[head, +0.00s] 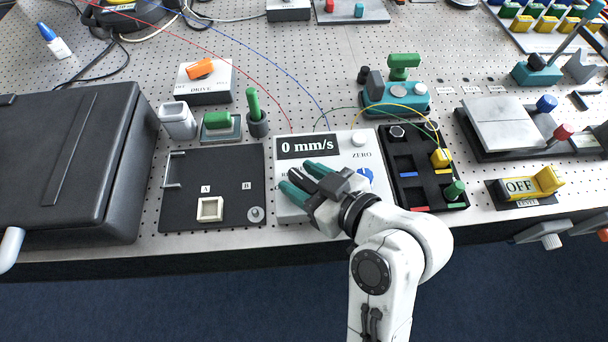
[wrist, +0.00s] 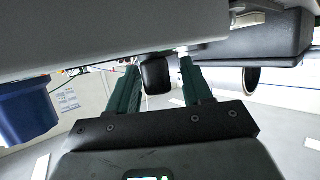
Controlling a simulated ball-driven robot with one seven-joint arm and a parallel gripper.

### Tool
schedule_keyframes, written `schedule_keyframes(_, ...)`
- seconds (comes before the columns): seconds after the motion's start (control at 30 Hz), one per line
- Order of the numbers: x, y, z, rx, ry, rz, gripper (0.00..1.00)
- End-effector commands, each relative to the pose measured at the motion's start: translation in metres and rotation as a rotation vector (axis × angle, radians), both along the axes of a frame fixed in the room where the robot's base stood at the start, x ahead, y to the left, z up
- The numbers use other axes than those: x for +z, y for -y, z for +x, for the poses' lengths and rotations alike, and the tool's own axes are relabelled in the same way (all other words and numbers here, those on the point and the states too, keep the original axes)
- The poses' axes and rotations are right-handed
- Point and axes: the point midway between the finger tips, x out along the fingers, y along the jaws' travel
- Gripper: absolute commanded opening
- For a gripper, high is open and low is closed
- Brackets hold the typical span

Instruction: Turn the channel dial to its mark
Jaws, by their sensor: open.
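A white box (head: 318,147) with a "0 mm/s" display stands at the front middle of the table in the head view. My gripper (head: 302,178) is low over its front, with green fingers apart on either side of a dark knob (head: 297,179). In the wrist view a dark block (wrist: 156,75) shows between the fingers (wrist: 158,75), with gaps beside it. A blue round part (head: 364,178) is partly hidden behind my gripper. The label near the knob is mostly covered, so I cannot tell which is the channel dial. The dial's mark is not visible.
A black tray (head: 404,172) with coloured pieces is close right of the box. A dark board (head: 230,170) lies left, beside a large black case (head: 70,160). Thin wires arch over the table behind. An orange-knobbed box (head: 205,85) labelled DRIVE stands behind left.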

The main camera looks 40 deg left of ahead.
Motion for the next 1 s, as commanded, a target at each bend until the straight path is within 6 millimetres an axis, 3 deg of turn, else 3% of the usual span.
schedule_keyframes(0.3,-0.0008,-0.0018,0.0003,-0.001,0.0,0.001,0.49)
schedule_keyframes(0.8,-0.0007,-0.0017,0.0003,-0.001,0.0,0.0,0.01)
schedule_keyframes(1.0,-0.0002,-0.0016,0.0,-0.009,0.0,0.001,0.0)
